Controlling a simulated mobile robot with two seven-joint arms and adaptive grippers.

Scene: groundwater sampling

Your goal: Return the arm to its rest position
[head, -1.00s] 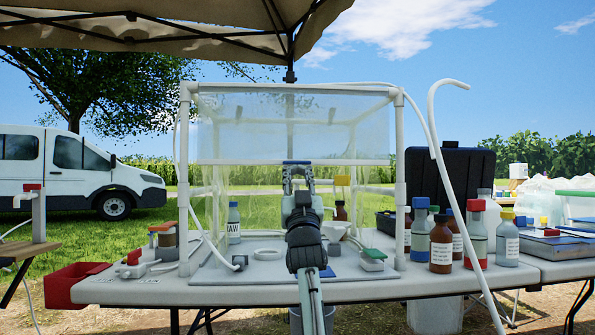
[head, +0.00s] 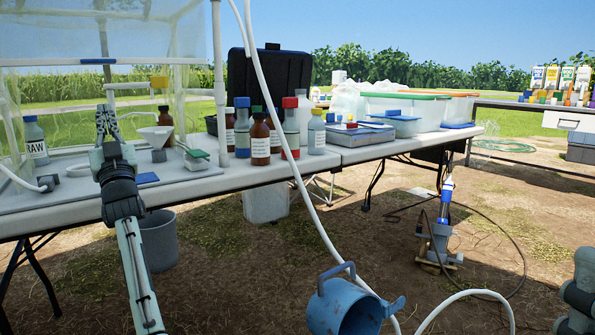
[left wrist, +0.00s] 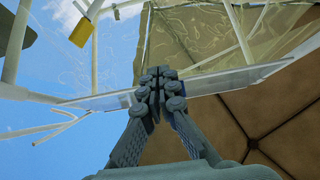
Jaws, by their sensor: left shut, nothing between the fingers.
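My left gripper (head: 106,112) is in front of the clear-walled enclosure on the near table (head: 240,175). Its fingers are closed together with nothing between them; the left wrist view also shows the closed fingertips (left wrist: 162,76). In the head view the tips appear below the blue strip (head: 98,61) on the edge of the enclosure's clear front panel (head: 130,35), apart from it in the picture. My left forearm (head: 135,265) reaches up from the bottom left. A dark part of my right arm (head: 580,305) shows at the right edge; its gripper is out of view.
A white funnel (head: 156,135) and a RAW-labelled bottle (head: 35,140) stand near the left gripper. Several bottles, such as a brown one (head: 260,140), line the table. A blue jug (head: 345,305), a grey bucket (head: 159,240) and a white hose (head: 285,130) are lower down.

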